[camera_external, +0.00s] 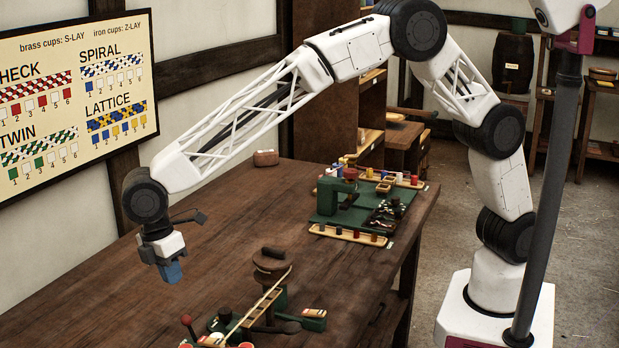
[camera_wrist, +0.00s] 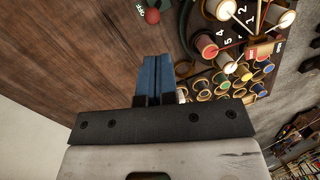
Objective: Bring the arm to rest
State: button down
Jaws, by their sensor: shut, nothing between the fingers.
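My gripper (camera_external: 172,273) hangs above the left part of the wooden table (camera_external: 225,235) in the external view, pointing down. Its blue fingers are together with nothing between them. In the wrist view my gripper (camera_wrist: 154,62) also shows shut and empty, with bare table beyond the fingertips. My arm reaches out from its base at the right, in a high bend over the table. The gripper is apart from everything on the table.
A green-based device (camera_external: 270,290) with a red knob stands at the table's front. Numbered spools (camera_wrist: 235,65) show right of my fingers. A second green machine (camera_external: 345,200) with trays stands farther back. A pattern board (camera_external: 75,95) hangs on the wall. A dark pole (camera_external: 548,200) stands at right.

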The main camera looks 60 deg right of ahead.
jog(key=shift+d, duration=0.1)
jog(key=d+r+m, duration=0.2)
jog(key=d+r, duration=0.3)
jog(key=d, duration=0.5)
jog(key=d+r+m, duration=0.2)
jog(key=d+r, duration=0.4)
jog(key=d, duration=0.5)
jog(key=s+d+r+m+t+y, duration=0.1)
jog(key=s+d+r+m, duration=0.15)
jog(key=d, duration=0.75)
jog(key=s+d+r+m+t, duration=0.1)
jog(key=s+d+r, duration=0.25)
jog(key=d, duration=0.65)
jog(key=s+d+m+t, duration=0.1)
jog(key=s+d+m, duration=0.3)
jog(key=s+d, duration=0.95)
jog(key=s+d+f+m, duration=0.1)
jog(key=s+d+m, duration=0.1)
jog(key=s+d, duration=0.3)
jog(key=s+d+f+m+t, duration=0.1)
jog(key=s+d+f+m, duration=0.1)
jog(key=s+d, duration=0.3)
jog(key=s, duration=0.4)
jog(key=shift+d+f, duration=0.25)
jog(key=shift+d, duration=0.05)
jog(key=c, duration=1.8)
grip_release()
jog(key=shift+c, duration=0.2)
